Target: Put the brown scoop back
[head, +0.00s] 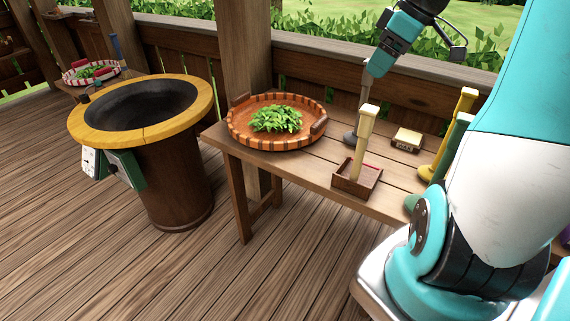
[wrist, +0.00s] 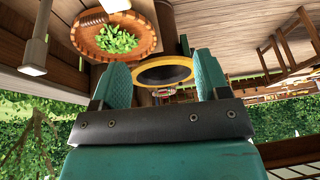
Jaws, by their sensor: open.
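A brown box-shaped scoop (head: 348,184) with an upright cream handle (head: 363,140) stands near the front edge of the wooden table (head: 310,165). A bit of red shows at its right side. My gripper (head: 374,70) is above the back of the table, higher than the cream handle and apart from it. In the wrist view my gripper (wrist: 162,72) has its two teal fingers spread, with nothing between them. A pale handle (wrist: 40,40) shows at the left of the wrist view; I cannot tell which tool it belongs to.
A round basket (head: 238,134) of green leaves (head: 275,119) is at the table's left. A small cream-topped block (head: 407,138), a grey-based tool (head: 351,137) and yellow-handled (head: 466,105) and green-handled (head: 455,140) tools are also there.

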